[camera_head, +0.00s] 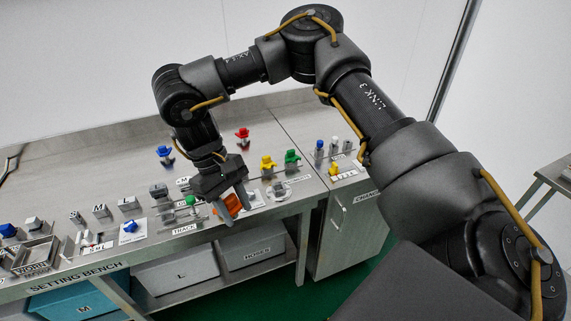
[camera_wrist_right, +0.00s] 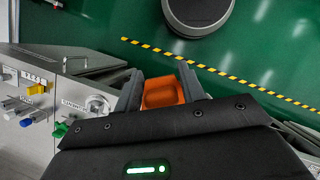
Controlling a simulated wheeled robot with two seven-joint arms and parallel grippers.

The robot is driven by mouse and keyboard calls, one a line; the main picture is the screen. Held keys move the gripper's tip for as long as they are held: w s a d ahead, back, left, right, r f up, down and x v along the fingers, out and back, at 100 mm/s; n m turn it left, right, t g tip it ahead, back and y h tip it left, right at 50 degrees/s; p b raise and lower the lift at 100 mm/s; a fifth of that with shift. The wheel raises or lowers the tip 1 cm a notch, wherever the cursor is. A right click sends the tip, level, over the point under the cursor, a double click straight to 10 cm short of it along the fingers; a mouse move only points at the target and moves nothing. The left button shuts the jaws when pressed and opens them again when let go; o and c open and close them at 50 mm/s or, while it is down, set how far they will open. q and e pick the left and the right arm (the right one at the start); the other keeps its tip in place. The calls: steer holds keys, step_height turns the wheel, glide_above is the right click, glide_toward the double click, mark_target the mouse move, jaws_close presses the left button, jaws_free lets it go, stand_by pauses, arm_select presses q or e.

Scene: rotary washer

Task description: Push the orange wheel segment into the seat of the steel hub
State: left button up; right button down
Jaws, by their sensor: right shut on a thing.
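My right gripper (camera_head: 230,209) is shut on the orange wheel segment (camera_head: 234,203) near the front edge of the setting bench. In the right wrist view, the orange segment (camera_wrist_right: 161,93) sits between the two dark fingers of my right gripper (camera_wrist_right: 160,92). Part of it is hidden by the gripper body. A small round steel part on a pale plate (camera_head: 279,190), perhaps the hub, lies to the right of the gripper. In the right wrist view, a round steel part (camera_wrist_right: 96,105) shows left of the gripper, apart from the segment. My left gripper does not show.
Yellow (camera_head: 267,165) and green (camera_head: 292,158) knobbed parts stand behind the round steel part. Red (camera_head: 242,135) and blue (camera_head: 165,153) ones stand further back. A green-topped part (camera_head: 191,201) stands close left of the gripper. Grey boxes (camera_head: 252,248) sit on the shelf below.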

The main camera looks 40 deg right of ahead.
steer(key=w+d+f+n+t+h+p, duration=0.1)
steer(key=w+d+f+n+t+h, duration=0.15)
steer(key=w+n, duration=0.45)
steer(key=w+d+f+n+t+h, duration=0.15)
steer(key=w+f+n, duration=0.3)
steer(key=n, duration=0.55)
steer(key=w+d+f+n+t+y, duration=0.1)
steer(key=d+f+n, duration=0.1)
steer(key=d+n, duration=0.2)
steer(key=w+d+f+n+t+y+p, duration=0.1)
steer(key=d+n, duration=0.3)
steer(key=d, duration=0.5)
steer(key=w+d+f+n+t+y, duration=0.1)
steer(key=d+f+n+t, duration=0.1)
steer(key=d, duration=0.4)
steer(key=shift+w+d+f+n, duration=0.2)
steer(key=shift+f+n, duration=0.35)
steer(key=shift+n, duration=0.55)
steer(key=shift+d+f+n+t, duration=0.1)
steer(key=shift+d+n+t, duration=0.2)
steer(key=shift+d, duration=0.25)
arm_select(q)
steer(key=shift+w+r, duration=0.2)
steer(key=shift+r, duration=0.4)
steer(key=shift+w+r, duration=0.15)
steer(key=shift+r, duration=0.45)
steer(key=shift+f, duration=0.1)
arm_select(e)
steer(key=shift+a+f, duration=0.1)
